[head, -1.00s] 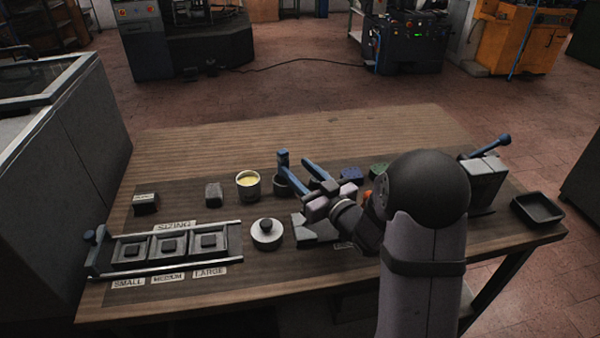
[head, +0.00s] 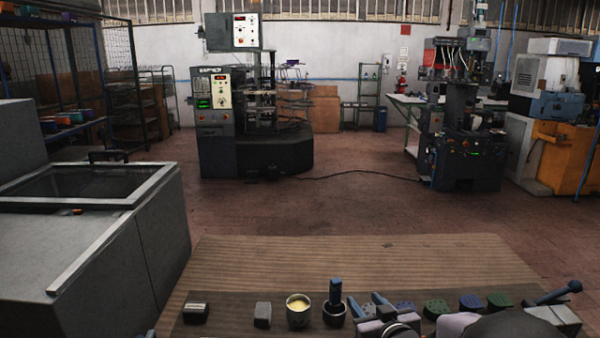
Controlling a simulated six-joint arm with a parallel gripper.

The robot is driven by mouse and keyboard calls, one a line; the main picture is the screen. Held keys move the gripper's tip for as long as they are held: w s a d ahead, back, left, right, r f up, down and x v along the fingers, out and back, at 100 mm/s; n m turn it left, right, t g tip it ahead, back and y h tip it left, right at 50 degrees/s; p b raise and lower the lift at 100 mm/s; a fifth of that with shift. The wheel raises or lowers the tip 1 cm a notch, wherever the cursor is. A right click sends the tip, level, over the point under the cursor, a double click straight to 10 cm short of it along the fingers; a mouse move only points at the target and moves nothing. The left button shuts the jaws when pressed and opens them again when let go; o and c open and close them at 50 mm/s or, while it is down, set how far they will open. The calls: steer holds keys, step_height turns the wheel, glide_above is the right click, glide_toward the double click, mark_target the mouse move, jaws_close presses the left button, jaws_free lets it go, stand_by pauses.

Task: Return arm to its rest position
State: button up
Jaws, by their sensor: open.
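My gripper (head: 362,298) shows at the bottom edge of the head view, right of centre. Its two blue fingers are apart and nothing shows between them. They appear just right of the dark cup (head: 335,317) with a blue-handled tool (head: 336,290) standing in it. I cannot tell the gripper's height above the table.
The bench (head: 330,255) is bare towards its far edge. Along its near part stand a dark labelled block (head: 195,314), a grey block (head: 262,315), a tin with yellow content (head: 298,311), several coloured pads (head: 471,301) and a blue lever (head: 560,293). Machines stand beyond.

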steer(key=s+f+g+h, duration=0.1)
steer(key=s, duration=0.2)
steer(key=s+d+f+g+h+p, duration=0.1)
steer(key=s+g, duration=0.1)
steer(key=s, duration=0.1)
steer(key=s+f+g, duration=0.1)
steer(key=s+g, duration=0.1)
steer(key=s, duration=0.1)
steer(key=shift+s+d+f+h+p, duration=0.25)
steer(key=shift+s+d+h+p, duration=0.05)
steer(key=shift+d+h+p, duration=0.1)
steer(key=s+a+f+m+g+b, duration=0.15)
steer(key=s+f+g+b, duration=0.35)
steer(key=s, duration=0.6)
steer(key=s+a+f+m+g+b, duration=0.1)
steer(key=s+a+f+g+b, duration=0.2)
steer(key=s+f, duration=0.6)
step_height(320, 180, up, 17)
steer(key=s+d+g+p, duration=0.1)
steer(key=p, duration=1.5)
steer(key=shift+d, duration=0.25)
